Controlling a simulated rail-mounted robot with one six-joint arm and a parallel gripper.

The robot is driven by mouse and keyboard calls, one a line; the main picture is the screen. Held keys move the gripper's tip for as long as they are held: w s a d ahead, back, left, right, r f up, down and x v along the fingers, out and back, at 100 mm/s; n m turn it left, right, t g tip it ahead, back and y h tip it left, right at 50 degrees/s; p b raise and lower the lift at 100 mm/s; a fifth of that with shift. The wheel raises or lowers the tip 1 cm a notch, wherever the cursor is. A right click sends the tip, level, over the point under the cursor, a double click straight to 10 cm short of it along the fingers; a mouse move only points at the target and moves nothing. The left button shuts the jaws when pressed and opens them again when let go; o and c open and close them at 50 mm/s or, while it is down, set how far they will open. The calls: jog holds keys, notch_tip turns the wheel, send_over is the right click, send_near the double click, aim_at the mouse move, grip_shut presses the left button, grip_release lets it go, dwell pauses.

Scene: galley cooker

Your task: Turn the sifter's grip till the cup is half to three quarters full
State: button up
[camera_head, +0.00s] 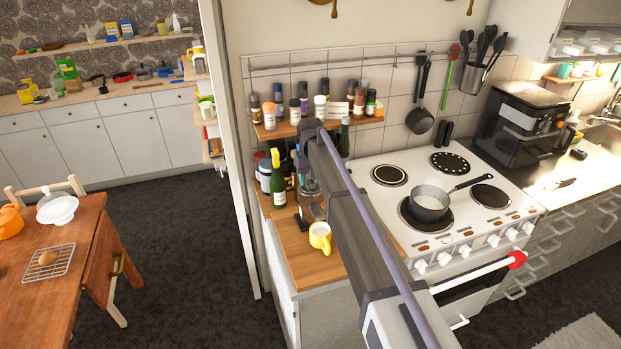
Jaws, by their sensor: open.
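A yellow cup (320,237) with a pale inside stands on the wooden counter (297,262) left of the cooker. How full it is cannot be made out. My arm reaches in from the lower right, and my gripper (308,190) is over the counter, just above and behind the cup. The gripper is open; its fingertips are small and hard to separate from the dark things around them. The sifter and its grip cannot be told apart clearly; a dark upright shape stands by the gripper, behind the cup.
A green bottle with a yellow top (277,182) and jars crowd the counter's back left. A spice shelf (340,123) hangs above. The cooker (398,172) on the right holds a saucepan (431,203). The counter's front is clear.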

jog(key=shift+r, duration=0.1)
notch_tip(320, 180, up, 11)
jog(key=p, duration=1.1)
jog(key=shift+f, duration=0.2)
dwell(1.3)
jog(key=s+d+f+m+b, duration=0.1)
jog(key=s+d+f+b, duration=0.5)
jog(key=s, duration=0.6)
jog(key=s+d+f+m+b, duration=0.1)
jog(key=s+d+f+b, duration=0.5)
jog(key=s+d, duration=0.4)
jog(key=s+d+f+m+b, duration=0.2)
jog(key=s+d+f+b, duration=0.4)
jog(key=s, duration=0.9)
jog(key=shift+s+d+f, duration=0.15)
jog(key=shift+s+d, duration=0.15)
jog(key=shift+d, duration=0.75)
